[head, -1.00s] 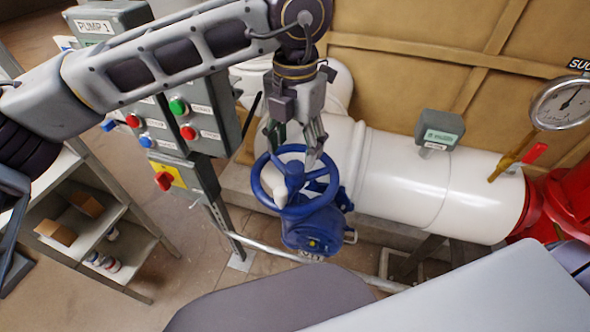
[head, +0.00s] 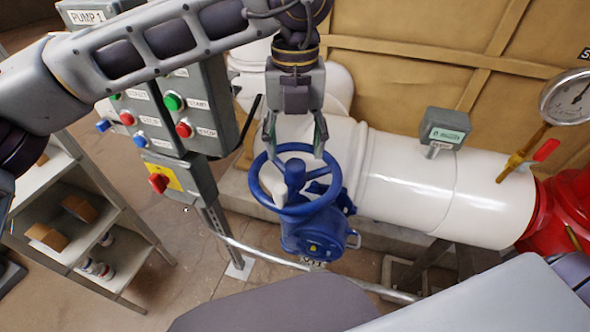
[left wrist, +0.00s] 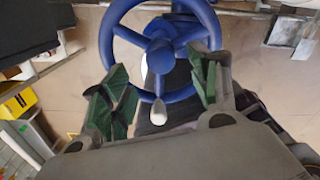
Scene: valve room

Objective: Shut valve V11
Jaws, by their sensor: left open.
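The valve has a blue handwheel (head: 267,203) on a blue body (head: 312,236), mounted at the white pipe. A partly readable tag (head: 312,264) hangs below the body. My left gripper (head: 294,152) is open above the handwheel, its two fingers apart and pointing down at the far part of the rim. In the left wrist view the fingers (left wrist: 160,95) are spread on either side of the wheel's near rim, with the blue wheel (left wrist: 112,40) beyond them. I cannot tell whether a finger touches the wheel. My right gripper is not in view.
A grey control box (head: 205,112) with coloured buttons and a red switch (head: 158,183) stands left of the valve. A white pipe (head: 410,185) with a gauge (head: 568,98) runs right. A shelf (head: 95,250) is at the left.

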